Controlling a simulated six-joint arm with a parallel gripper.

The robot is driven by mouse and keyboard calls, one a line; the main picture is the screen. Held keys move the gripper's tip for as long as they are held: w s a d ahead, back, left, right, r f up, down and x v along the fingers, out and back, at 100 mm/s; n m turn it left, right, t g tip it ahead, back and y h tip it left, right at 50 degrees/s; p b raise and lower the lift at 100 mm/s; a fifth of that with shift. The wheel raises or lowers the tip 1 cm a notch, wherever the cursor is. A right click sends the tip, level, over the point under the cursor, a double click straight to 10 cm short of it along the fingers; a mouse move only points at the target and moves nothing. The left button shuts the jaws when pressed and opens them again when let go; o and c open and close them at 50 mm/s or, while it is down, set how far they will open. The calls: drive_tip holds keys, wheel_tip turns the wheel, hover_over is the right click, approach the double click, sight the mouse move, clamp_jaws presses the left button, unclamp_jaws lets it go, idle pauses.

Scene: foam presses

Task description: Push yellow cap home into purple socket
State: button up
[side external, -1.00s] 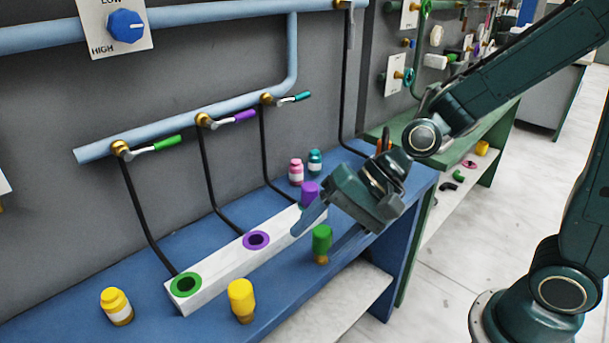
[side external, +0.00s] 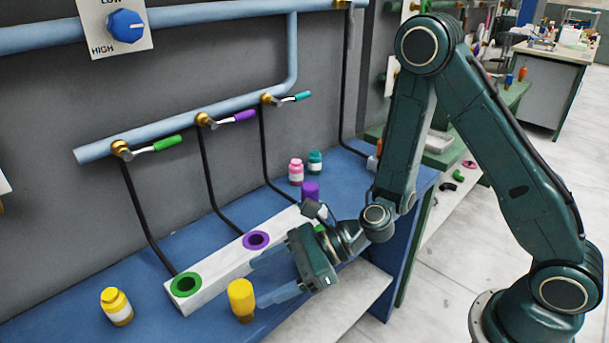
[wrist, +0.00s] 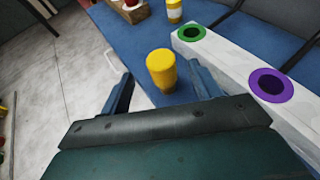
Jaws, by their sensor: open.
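The yellow cap (side external: 241,299) stands upright on the blue bench, in front of the white block. My gripper (side external: 264,279) is open and low over the bench, its fingers pointing toward the cap. In the wrist view the yellow cap (wrist: 161,70) stands ahead of and between the two open fingers (wrist: 160,88), and I see no contact. The purple socket (side external: 256,240) is an empty purple ring with a dark hole in the block's top. It also shows at the right in the wrist view (wrist: 271,85).
The white block (side external: 215,277) also has an empty green-ringed socket (side external: 186,285) at its near end. A purple cap (side external: 310,191) stands at its far end. A yellow bottle (side external: 116,306) stands left. Pink (side external: 296,171) and teal (side external: 315,161) bottles stand behind. The green cap is mostly hidden.

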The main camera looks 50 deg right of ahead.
sight(230, 295)
drive_tip(key=shift+f, duration=0.15)
drive_tip(key=shift+w, duration=0.1)
drive_tip(key=shift+x, duration=0.8)
drive_tip(key=shift+x, duration=2.95)
drive_tip(key=c, duration=1.2)
